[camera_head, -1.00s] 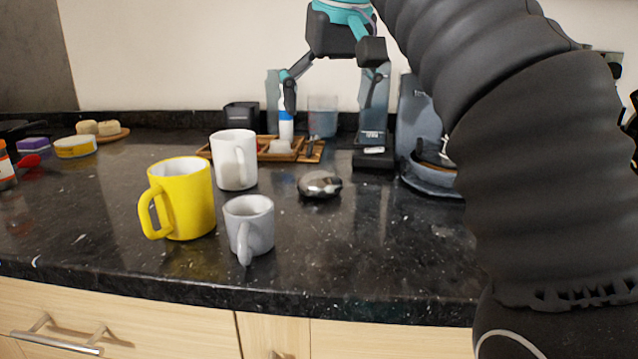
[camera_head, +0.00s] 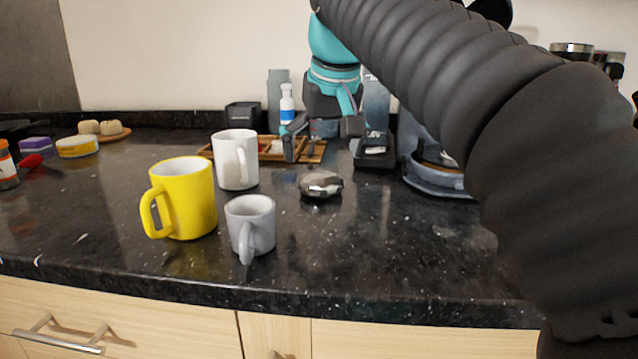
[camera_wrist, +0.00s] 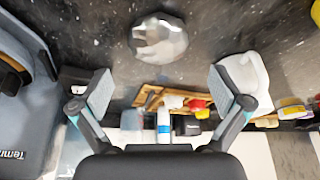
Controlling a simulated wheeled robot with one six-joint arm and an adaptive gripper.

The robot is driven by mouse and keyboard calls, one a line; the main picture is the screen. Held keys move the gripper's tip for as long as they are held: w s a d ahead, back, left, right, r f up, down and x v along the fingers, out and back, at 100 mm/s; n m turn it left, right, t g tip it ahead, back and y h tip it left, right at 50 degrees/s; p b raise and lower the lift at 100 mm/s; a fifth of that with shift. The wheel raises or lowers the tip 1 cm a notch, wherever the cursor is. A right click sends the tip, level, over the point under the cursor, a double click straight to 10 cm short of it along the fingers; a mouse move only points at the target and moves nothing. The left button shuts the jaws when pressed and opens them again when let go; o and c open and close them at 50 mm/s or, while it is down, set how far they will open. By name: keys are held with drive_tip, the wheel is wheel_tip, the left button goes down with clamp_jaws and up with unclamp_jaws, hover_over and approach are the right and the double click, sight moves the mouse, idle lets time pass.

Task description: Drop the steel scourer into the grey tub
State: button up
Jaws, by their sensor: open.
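A shiny, rounded silver lump (camera_head: 320,184), which looks like the steel scourer, lies on the dark counter right of the white mug. The wrist view shows it (camera_wrist: 158,38) beyond my fingertips, roughly centred between them. My gripper (camera_head: 323,152) is open and empty, above the counter and behind the lump. In the wrist view its two pads (camera_wrist: 161,92) are wide apart.
A yellow mug (camera_head: 184,200), a white mug (camera_head: 235,160) and a small grey mug (camera_head: 250,225) stand left of the lump. A wooden tray (camera_head: 270,153) and a bottle (camera_head: 287,105) are behind. Sponges (camera_head: 77,147) lie far left. The front counter is clear right of the grey mug.

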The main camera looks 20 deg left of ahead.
sight(321, 174)
drive_tip(key=x, duration=0.4)
drive_tip(key=shift+s+d+f, duration=0.1)
drive_tip(key=shift+s+d, duration=0.1)
drive_tip(key=shift+w+a+f, duration=0.2)
drive_tip(key=shift+f, duration=0.35)
drive_tip(key=c, duration=0.9)
drive_tip(key=shift+c, duration=0.6)
drive_tip(key=shift+r, duration=0.2)
drive_tip(key=shift+r, duration=0.55)
drive_tip(key=r, duration=0.1)
drive_tip(key=d+r, duration=0.1)
drive_tip(key=r, duration=0.1)
drive_tip(key=shift+w+d+r, duration=0.15)
drive_tip(key=shift+r, duration=0.1)
drive_tip(key=w+d+r, duration=0.1)
drive_tip(key=d+r, duration=0.5)
drive_tip(key=d, duration=0.4)
drive_tip(key=shift+w+d, duration=0.15)
drive_tip(key=shift+w, duration=0.15)
